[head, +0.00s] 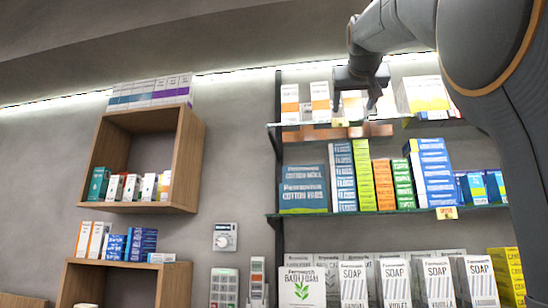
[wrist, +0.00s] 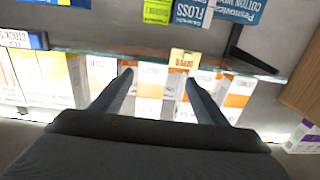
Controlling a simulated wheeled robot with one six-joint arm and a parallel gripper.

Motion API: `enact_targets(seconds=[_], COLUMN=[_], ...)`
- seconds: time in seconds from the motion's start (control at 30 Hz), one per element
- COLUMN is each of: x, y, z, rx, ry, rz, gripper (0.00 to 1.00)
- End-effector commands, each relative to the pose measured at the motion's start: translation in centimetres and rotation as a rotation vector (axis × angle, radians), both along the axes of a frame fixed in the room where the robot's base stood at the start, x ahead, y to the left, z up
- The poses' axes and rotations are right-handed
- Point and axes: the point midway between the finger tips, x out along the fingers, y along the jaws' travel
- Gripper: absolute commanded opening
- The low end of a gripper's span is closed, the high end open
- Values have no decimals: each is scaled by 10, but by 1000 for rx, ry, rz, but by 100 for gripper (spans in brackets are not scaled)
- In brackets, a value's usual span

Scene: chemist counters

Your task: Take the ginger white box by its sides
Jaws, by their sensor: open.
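Several ginger-and-white boxes stand in a row on the top glass shelf in the head view. Two stand clear at left, one (head: 290,103) at the end and one (head: 320,101) beside it. Another ginger-and-white box (head: 352,106) is partly hidden behind my gripper (head: 356,102). In the wrist view my gripper (wrist: 158,78) is open and empty, its fingers spread in front of the row. Which box the task names, I cannot tell. Contact with the fingers is not visible.
The shelf edge carries a price tag (wrist: 184,59) close to the fingers. Larger yellow-and-white boxes (head: 424,95) stand to the right in the head view. A dark shelf bracket (wrist: 246,54) juts out at right in the wrist view. Packed shelves lie below.

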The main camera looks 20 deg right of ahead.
Motion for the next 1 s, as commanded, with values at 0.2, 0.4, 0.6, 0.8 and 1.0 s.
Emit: enact_targets(seconds=[0.2, 0.4, 0.6, 0.8, 1.0], x=[26, 36, 50, 70, 78], y=[-27, -32, -42, -55, -59], z=[2, 1, 2, 2, 0], rx=[2, 1, 2, 2, 1], ry=[3, 1, 3, 3, 1], rz=[-17, -16, -14, -12, -12], gripper=[67, 67, 67, 67, 67])
